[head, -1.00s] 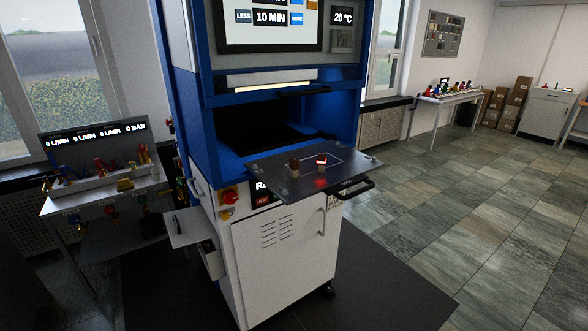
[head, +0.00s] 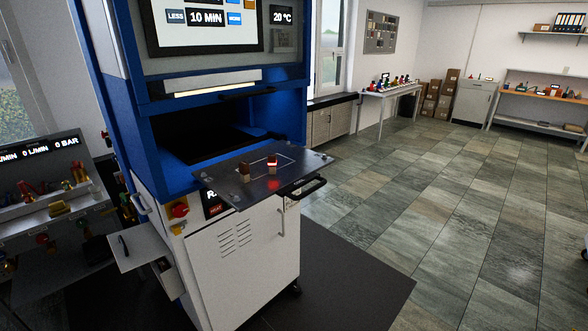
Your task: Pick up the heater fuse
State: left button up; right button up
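I cannot make out the heater fuse for certain. A blue and white press (head: 165,155) with a lit screen stands at the left. Its dark plate (head: 222,184) is slid out to the front with a black handle (head: 305,189). A red rotary switch (head: 180,210) on a yellow base sits at the press's lower left. Neither of my grippers is in view.
A bench with gauges and coloured valves (head: 45,210) stands left of the press. A table with small coloured items (head: 385,90), cardboard boxes (head: 440,90), a white cabinet (head: 473,102) and a wooden-topped workbench (head: 545,97) line the back. The tiled floor (head: 440,190) at right is clear.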

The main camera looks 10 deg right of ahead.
aim_at(244, 167)
jog(key=i+j+z, duration=0.2)
jog(key=j+z, duration=0.2)
jog(key=j, duration=0.2)
jog(key=i+j+z, duration=0.1)
jog(key=j+z, duration=0.35)
jog(key=j, duration=0.2)
jog(key=j+z, duration=0.4)
jog(key=j, duration=0.25)
